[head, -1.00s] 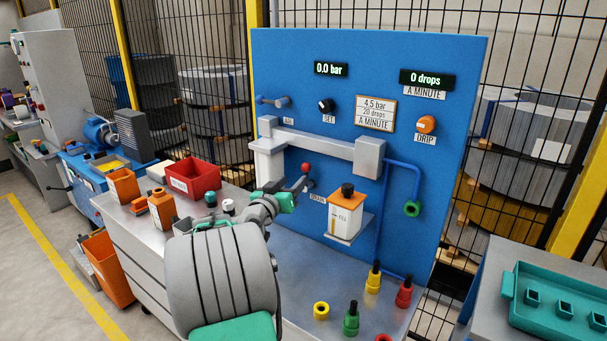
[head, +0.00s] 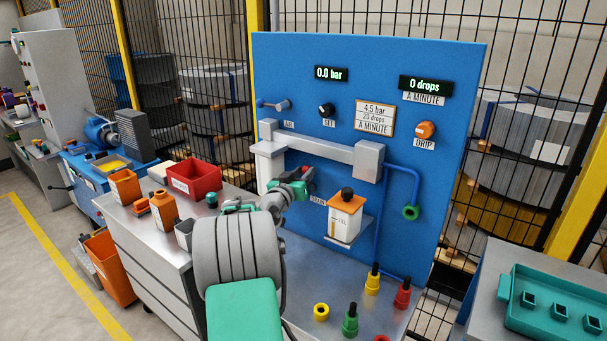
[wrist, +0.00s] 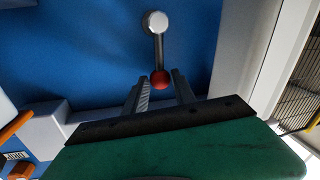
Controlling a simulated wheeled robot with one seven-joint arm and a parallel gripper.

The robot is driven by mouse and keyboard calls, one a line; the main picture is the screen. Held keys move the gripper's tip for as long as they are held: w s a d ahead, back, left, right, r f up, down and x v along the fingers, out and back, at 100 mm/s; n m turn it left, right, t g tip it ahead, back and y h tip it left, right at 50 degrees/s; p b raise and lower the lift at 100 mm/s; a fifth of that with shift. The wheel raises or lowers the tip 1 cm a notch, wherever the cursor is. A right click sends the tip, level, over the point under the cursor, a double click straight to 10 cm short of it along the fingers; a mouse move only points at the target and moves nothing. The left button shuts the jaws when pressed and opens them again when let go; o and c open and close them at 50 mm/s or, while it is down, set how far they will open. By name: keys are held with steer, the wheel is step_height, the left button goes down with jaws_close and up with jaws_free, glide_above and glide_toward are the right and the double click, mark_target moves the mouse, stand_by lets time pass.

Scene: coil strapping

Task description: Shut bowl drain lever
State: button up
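The drain lever (wrist: 157,48) shows in the wrist view as a short metal rod on the blue panel, with a round metal pivot and a red ball knob (wrist: 160,80). In the head view only part of the red knob (head: 311,170) shows, beside the DRAIN label; my gripper (head: 306,182) hides the rest. In the wrist view my gripper (wrist: 163,81) is open, with one dark finger on each side of the knob. The knob lies between the fingertips, and I cannot tell whether either finger touches it.
A white box with an orange top (head: 346,217) stands on a bracket just right of my gripper. A grey rail (head: 320,147) crosses the blue panel (head: 390,60) above. Yellow, green and red fittings (head: 350,321) stand on the bench. A red bin (head: 194,180) sits at left.

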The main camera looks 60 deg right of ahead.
jaws_close()
stand_by(1.0)
